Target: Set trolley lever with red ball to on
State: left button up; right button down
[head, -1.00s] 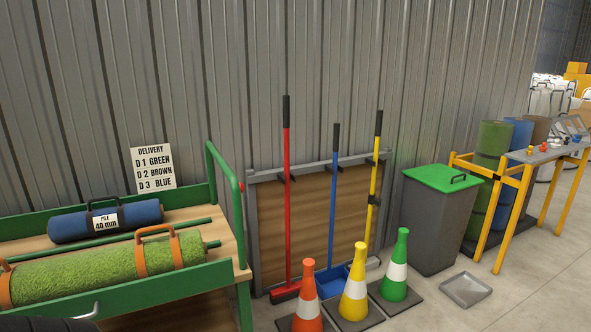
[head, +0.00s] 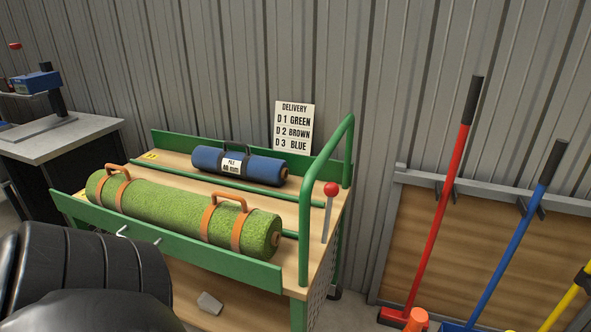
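The trolley lever is a grey rod topped by a red ball (head: 331,189). It stands roughly upright at the right end of the green-framed trolley (head: 230,268), beside the green tube handle (head: 309,200). I see no on or off marking near it, so I cannot tell its setting. A green turf roll with orange straps (head: 170,208) and a blue roll (head: 238,164) lie on the trolley's wooden top. A black part of my own body fills the lower left of the head view. Neither gripper is in view.
A delivery sign (head: 294,127) stands behind the trolley. A bench (head: 60,140) is at the left. A red-handled broom (head: 440,200) and a blue-handled tool (head: 520,235) lean on a wooden panel (head: 440,250) at the right. A small grey block (head: 209,303) sits on the lower shelf.

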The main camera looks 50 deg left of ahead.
aim_at(331, 190)
jog(key=u, duration=0.9)
jog(key=i, duration=0.85)
jog(key=u, duration=0.75)
